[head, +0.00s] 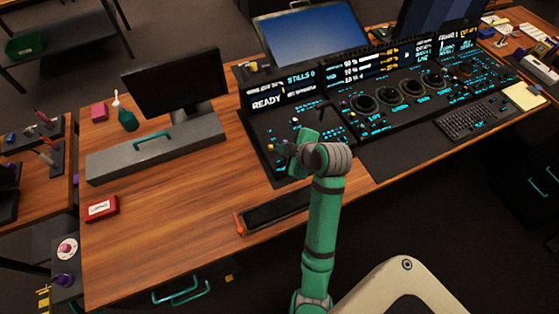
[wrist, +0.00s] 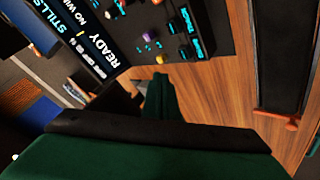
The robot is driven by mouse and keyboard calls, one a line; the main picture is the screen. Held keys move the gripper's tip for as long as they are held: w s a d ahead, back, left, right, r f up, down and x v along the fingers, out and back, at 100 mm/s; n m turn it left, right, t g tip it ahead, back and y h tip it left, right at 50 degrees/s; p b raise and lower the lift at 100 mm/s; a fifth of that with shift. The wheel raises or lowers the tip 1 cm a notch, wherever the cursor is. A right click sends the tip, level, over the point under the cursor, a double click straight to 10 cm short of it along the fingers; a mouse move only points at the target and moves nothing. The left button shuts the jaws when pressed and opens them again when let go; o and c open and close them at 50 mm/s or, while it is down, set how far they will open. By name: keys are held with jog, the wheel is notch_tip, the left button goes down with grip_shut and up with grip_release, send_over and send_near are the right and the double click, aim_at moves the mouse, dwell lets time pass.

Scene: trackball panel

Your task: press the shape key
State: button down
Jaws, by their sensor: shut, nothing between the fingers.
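The black trackball panel (head: 262,130) stands on the wooden desk, with lit READY and STILLS displays. My gripper (head: 280,147) is over the panel's left section in the head view and hides part of it. In the wrist view my gripper (wrist: 160,95) is shut and empty, its green fingers pointing toward the panel's edge. Dark keys with cyan lettering (wrist: 190,35) show there above and right of the fingertips. Their lettering is rotated and too blurred for me to tell which is the shape key. I see no clear contact with any key.
Small coloured knobs (wrist: 162,58) stand near the fingertips. A dark tray (head: 275,212) with an orange end lies on the desk in front of the panel. A grey box (head: 155,148) and a monitor (head: 175,80) stand to the left. Bare wood (head: 165,215) lies at the front left.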

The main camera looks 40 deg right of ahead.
aim_at(280, 163)
jog(key=shift+f, duration=2)
jog(key=shift+w, duration=0.1)
jog(key=shift+s, duration=0.2)
jog(key=shift+f, duration=0.1)
jog(key=shift+w+f, duration=0.1)
jog(key=shift+f, duration=0.25)
